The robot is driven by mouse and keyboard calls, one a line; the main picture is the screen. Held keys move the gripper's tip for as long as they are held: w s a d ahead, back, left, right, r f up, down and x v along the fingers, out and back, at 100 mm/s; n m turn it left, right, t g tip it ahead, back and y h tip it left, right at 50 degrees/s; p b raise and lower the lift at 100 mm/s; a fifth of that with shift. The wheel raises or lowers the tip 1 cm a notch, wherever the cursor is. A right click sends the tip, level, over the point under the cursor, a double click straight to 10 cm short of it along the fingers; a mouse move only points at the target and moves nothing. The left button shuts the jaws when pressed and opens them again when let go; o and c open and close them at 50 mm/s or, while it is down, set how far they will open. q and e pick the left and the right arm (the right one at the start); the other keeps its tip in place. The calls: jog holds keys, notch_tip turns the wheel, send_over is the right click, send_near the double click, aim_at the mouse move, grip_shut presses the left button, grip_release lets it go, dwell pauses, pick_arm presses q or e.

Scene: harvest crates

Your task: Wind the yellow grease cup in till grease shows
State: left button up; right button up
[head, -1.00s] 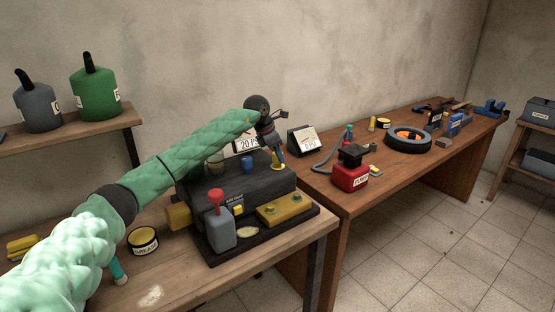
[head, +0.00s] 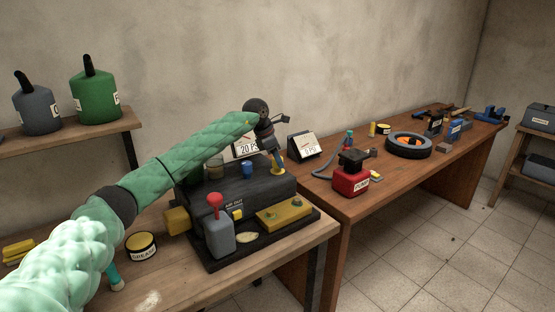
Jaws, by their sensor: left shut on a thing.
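The dark machine (head: 262,182) stands on the near wooden bench. My left arm reaches over it from the left. My left gripper (head: 278,163) points down at the machine's back right corner and is shut on a small yellow piece (head: 279,170), which looks like the yellow grease cup. The fingers cover most of it, and I cannot see whether grease shows there. A blue cap (head: 248,169) and a greyish cup (head: 214,169) stand on the machine's top, left of the gripper. My right gripper is not in view.
A grey block with a red-knobbed lever (head: 215,201) and a yellow plate (head: 284,214) are at the machine's front. A grease tin (head: 142,246) stands to its left.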

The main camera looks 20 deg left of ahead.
pick_arm(q)
jog(key=o, duration=1)
jog(key=shift+b+v, duration=1)
jog(key=shift+v, duration=2.85)
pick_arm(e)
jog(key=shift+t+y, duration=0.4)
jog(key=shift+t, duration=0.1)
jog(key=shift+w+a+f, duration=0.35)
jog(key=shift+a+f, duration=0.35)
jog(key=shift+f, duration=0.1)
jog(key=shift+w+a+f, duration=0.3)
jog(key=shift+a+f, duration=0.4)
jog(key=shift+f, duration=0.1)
